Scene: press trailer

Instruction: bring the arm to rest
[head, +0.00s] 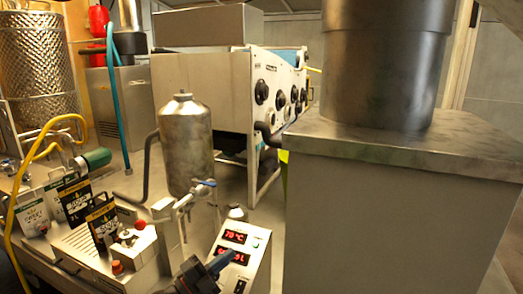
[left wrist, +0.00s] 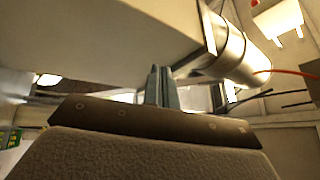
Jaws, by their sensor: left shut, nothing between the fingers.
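My left gripper (head: 221,262) shows at the bottom of the head view, in front of a white box with red digits (head: 236,250). Its blue-grey fingers are together with nothing between them. In the left wrist view, the shut fingers of the left gripper (left wrist: 161,84) point upward, near a pale slab and a metal cylinder (left wrist: 242,58). I cannot tell whether they touch anything. Most of the left arm is outside the head view. My right gripper is in neither view.
A steel vessel (head: 186,145) with a tap stands left of centre. A large grey cabinet (head: 390,220) bearing a metal cylinder (head: 385,70) fills the right. A panel with black knobs (head: 270,90) stands behind.

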